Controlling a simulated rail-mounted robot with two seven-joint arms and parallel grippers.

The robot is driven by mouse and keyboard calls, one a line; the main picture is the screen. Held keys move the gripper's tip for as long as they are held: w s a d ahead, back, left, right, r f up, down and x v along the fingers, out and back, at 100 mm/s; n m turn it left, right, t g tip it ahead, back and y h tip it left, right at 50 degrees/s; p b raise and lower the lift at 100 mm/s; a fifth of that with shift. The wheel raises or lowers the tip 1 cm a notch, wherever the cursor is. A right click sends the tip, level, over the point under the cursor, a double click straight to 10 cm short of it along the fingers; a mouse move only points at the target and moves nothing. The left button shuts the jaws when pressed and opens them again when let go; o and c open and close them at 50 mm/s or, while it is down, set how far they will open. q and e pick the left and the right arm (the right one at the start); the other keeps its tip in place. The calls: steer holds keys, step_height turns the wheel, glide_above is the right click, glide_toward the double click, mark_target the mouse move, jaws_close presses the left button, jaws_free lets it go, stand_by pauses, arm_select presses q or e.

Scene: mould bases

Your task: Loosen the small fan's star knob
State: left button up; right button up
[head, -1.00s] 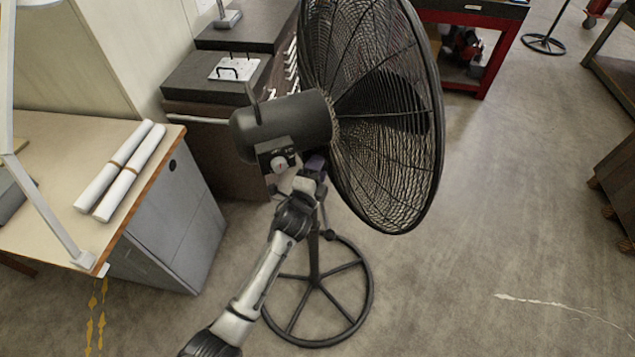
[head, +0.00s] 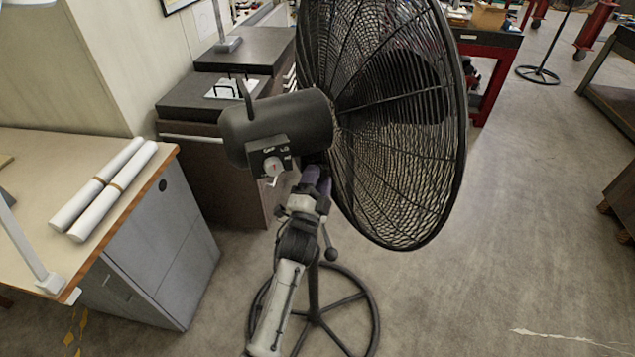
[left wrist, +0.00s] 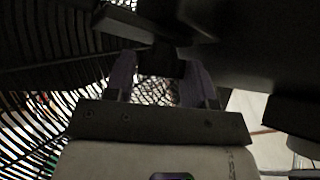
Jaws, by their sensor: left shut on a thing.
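The small fan has a dark motor housing (head: 280,125) and a wide black wire cage (head: 410,140). It stands upright on a pole with a round spoked foot (head: 372,310). My left gripper (head: 318,176) is right under the housing, close behind the cage, its purple fingers reaching up. In the left wrist view, the fingers (left wrist: 162,80) stand on either side of a dark piece, the star knob (left wrist: 163,62), and are shut on it. The knob's shape is too dark to make out, and in the head view it is hidden. My right gripper is not in view.
A control box with a light dial (head: 272,168) hangs on the housing, just left of my gripper. A desk with white paper rolls (head: 105,190) stands left, dark cabinets (head: 210,140) behind.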

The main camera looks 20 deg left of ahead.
arm_select(q)
steer(key=o, duration=0.9)
steer(key=shift+o, duration=0.2)
steer(key=v, duration=1.3)
steer(key=shift+s, duration=0.4)
steer(key=shift+f, duration=0.15)
